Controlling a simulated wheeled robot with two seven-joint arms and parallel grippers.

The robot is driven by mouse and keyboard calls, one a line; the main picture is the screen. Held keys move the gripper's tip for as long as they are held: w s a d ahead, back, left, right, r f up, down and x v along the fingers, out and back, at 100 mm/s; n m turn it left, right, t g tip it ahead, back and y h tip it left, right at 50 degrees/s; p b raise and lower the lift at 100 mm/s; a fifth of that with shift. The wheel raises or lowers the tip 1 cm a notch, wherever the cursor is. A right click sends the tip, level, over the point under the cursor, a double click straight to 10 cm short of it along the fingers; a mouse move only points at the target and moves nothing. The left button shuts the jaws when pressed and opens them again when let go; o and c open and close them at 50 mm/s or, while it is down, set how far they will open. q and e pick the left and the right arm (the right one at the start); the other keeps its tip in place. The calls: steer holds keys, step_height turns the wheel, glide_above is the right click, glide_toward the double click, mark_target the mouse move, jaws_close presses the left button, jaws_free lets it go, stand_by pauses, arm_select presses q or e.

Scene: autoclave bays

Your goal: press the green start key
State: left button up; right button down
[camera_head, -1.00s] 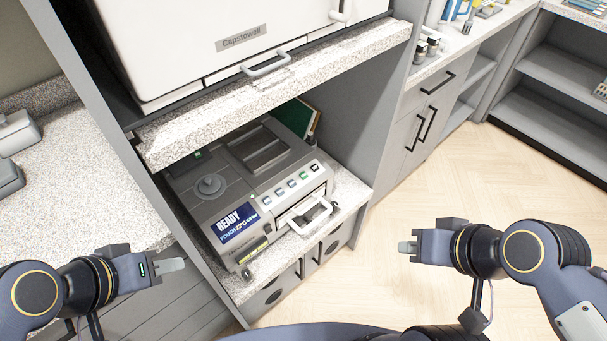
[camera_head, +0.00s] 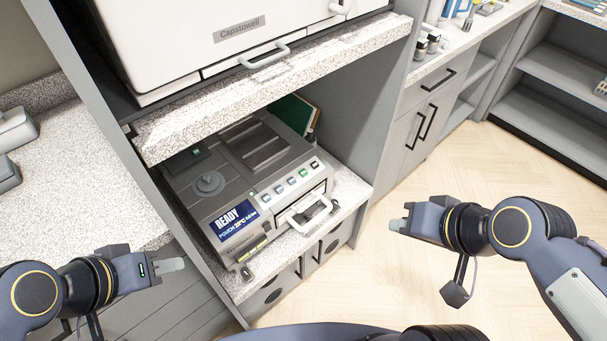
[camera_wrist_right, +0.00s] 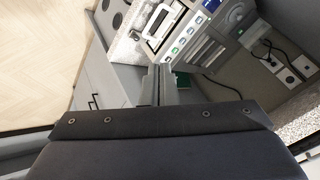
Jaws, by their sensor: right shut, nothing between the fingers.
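The pouch machine (camera_head: 228,190) sits in the lower bay with its display (camera_head: 233,218) lit and reading READY. A row of small keys runs along its front edge.
The white Capstowell unit (camera_head: 200,50) stands on a speckled shelf (camera_head: 270,90) overhanging the machine. A white handle (camera_head: 308,211) sticks out of the machine's front. A grey side panel (camera_head: 355,110) bounds the bay at right. Floor (camera_head: 400,285) is open around my right gripper.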

steer(key=w+a+f+m+t+y+b, duration=0.1)
steer(key=w+a+f+m+t+b, duration=0.25)
steer(key=w, duration=0.55)
steer(key=w+a+f+m+y+b, duration=0.1)
steer(key=w+a+f+m+b, duration=0.1)
steer(key=w+a+m+b, duration=0.5)
steer(key=m+t+h+b, duration=0.2)
steer(key=m, duration=0.8)
glide_above(303, 173)
steer(key=s+d, duration=0.3)
steer(key=s, duration=0.1)
step_height(303, 173, down, 8)
steer(key=shift+s+f, duration=0.1)
steer(key=f+b, duration=0.2)
steer(key=w+a+f+b, duration=0.1)
steer(key=f+b, duration=0.1)
steer(key=f, duration=0.1)
steer(key=w+f+b, duration=0.1)
steer(key=f+b, duration=0.1)
steer(key=shift+a+f, duration=0.15)
steer(key=shift+f, duration=0.1)
steer(key=shift+w+a+f+b, duration=0.1)
steer(key=shift+a+f+b, duration=0.05)
steer(key=shift+f+b, duration=0.25)
steer(key=shift+w+f+b, duration=0.15)
steer(key=shift+f+b, duration=0.25)
steer(key=shift+b, duration=0.05)
